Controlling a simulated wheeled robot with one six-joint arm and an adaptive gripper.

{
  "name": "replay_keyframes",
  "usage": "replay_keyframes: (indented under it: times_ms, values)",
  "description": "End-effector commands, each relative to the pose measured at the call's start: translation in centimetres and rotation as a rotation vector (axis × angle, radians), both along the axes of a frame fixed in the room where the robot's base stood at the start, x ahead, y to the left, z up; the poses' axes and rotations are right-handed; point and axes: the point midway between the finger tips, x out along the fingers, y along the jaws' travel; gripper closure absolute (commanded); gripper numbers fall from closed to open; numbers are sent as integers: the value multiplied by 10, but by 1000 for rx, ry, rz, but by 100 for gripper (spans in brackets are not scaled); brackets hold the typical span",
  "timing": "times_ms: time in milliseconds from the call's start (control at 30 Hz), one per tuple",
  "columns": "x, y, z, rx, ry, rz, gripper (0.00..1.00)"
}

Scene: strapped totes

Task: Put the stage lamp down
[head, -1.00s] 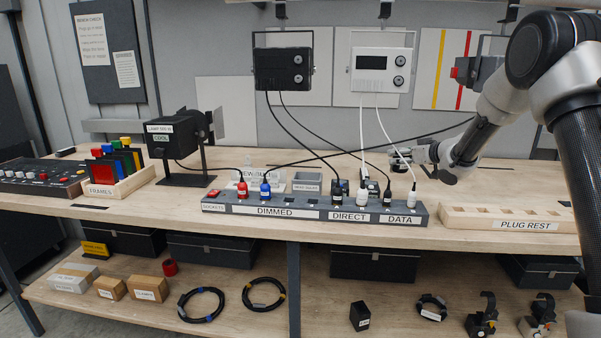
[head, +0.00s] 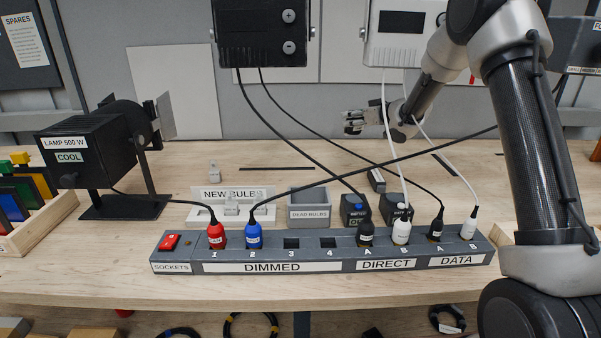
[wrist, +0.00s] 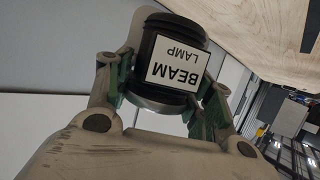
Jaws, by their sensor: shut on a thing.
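My gripper (wrist: 165,92) is shut on a black cylindrical lamp (wrist: 162,35) with a pale metal rim. Its white label reads BEAM LAMP and appears upside down in the wrist view. In the head view my gripper (head: 358,121) is in front of the back wall, behind the socket strip. The held lamp cannot be made out clearly there. A larger black stage lamp (head: 88,150), labelled LAMP 500 W and COOL, stands on its bracket at the left of the bench (head: 80,270), apart from my gripper.
The socket strip (head: 215,267) lies along the bench with several plugs in it. Cables hang from the black box (head: 262,30) and white box (head: 400,45) across the space near my arm. The bulb holder (head: 228,215) and dead bulbs bin (head: 309,207) stand behind the strip.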

Motion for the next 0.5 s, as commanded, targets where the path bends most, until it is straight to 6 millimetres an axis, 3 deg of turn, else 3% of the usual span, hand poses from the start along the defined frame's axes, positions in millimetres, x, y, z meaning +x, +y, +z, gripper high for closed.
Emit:
replay_keyframes:
  times_ms: [200,500]
  values:
    - [0,0,-43,0,4,0,79]
    - [0,0,-75,0,4,-1,79]
